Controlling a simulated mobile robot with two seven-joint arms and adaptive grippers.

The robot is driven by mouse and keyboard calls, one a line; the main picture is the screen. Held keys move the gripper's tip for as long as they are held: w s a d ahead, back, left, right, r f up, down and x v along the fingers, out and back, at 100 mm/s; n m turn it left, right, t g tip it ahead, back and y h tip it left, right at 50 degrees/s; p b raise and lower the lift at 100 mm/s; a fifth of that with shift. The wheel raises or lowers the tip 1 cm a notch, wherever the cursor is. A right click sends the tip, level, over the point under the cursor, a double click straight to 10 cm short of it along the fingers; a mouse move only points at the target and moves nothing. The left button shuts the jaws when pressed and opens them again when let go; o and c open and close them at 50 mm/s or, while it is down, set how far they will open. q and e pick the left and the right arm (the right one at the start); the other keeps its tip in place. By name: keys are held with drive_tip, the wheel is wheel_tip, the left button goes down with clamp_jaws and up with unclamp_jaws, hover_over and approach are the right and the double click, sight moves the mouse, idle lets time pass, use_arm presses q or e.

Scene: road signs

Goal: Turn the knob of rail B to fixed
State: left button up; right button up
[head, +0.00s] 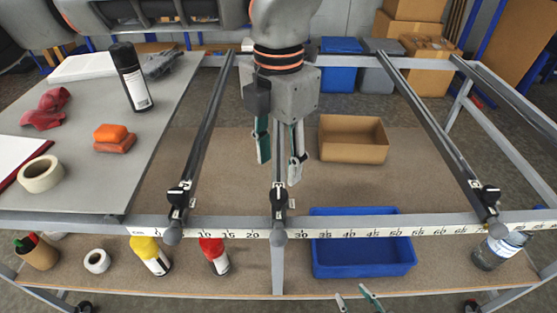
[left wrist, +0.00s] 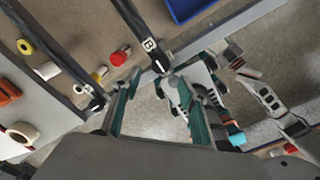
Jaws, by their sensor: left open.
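Rail B (head: 279,165) is the middle dark rail, running front to back. Its white letter B tag (left wrist: 150,44) is readable in the left wrist view. A black fitting with a white tag (head: 278,198) sits near its front, and a grey rounded knob (head: 278,238) is at its front end. The knob's setting is not readable. My left gripper (head: 281,170) is open and empty, its fingers pointing down on either side of rail B, behind the black fitting. My right gripper (head: 356,298) shows only fingertips at the bottom edge, apart with nothing between them.
Similar rails stand left (head: 203,130) and right (head: 435,125). A numbered ruler beam (head: 345,232) crosses the front. Below are a blue bin (head: 362,262), a cardboard box (head: 352,140) and bottles (head: 214,256). A grey panel (head: 90,180) with a black spray can (head: 131,78) lies left.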

sight(278, 193)
use_arm(q)
drive_tip(key=shift+f, duration=0.35)
wheel_tip(278, 193, down, 7)
drive_tip(key=shift+s+r, duration=0.1)
drive_tip(key=shift+s, duration=0.05)
drive_tip(key=c, duration=1.1)
